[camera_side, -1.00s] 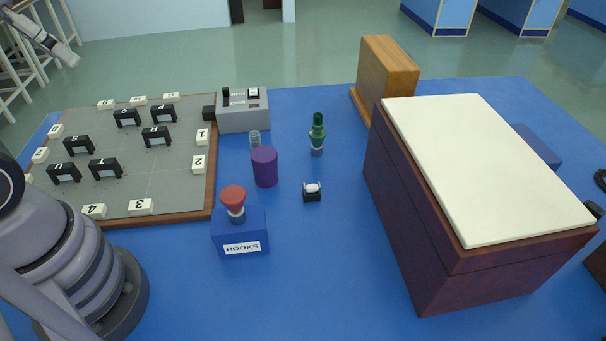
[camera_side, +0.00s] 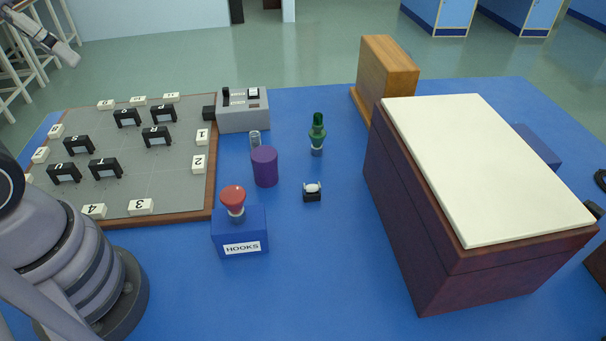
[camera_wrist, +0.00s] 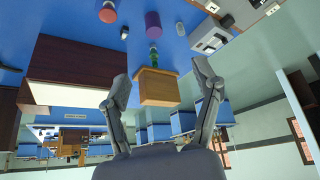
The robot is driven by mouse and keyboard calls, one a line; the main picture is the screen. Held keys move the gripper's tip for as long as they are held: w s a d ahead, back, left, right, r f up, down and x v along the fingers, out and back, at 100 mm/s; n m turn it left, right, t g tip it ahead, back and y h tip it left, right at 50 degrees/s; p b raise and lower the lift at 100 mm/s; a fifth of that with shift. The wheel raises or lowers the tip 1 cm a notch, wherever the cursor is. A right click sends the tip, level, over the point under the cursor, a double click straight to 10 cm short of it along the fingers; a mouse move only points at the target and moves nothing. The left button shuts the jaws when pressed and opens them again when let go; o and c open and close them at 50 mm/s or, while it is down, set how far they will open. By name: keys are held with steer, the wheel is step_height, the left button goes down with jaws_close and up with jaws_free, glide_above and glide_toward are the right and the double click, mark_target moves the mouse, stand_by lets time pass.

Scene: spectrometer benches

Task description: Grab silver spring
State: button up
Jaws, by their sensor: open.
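The silver spring (camera_side: 255,139) is a small grey coil standing upright on the blue bench in the side view, just behind the purple cylinder (camera_side: 264,167). It also shows small in the wrist view (camera_wrist: 179,28), right of the purple cylinder (camera_wrist: 153,25). My gripper (camera_wrist: 160,72) is open in the wrist view, with its two fingers spread wide and nothing between them. It is well away from the spring, and the wrist view is upside down, looking across the bench into the room.
A grey device (camera_side: 243,110) stands behind the spring, beside the pegboard (camera_side: 180,170). A green bottle-like piece (camera_side: 317,135), a small black holder (camera_side: 312,192) and a blue HOOKS box (camera_side: 240,232) stand nearby. A large dark wooden box (camera_side: 440,240) and wooden block (camera_side: 388,70) are at right.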

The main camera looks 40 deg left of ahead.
mark_target(254, 133)
steer(key=shift+w, duration=0.1)
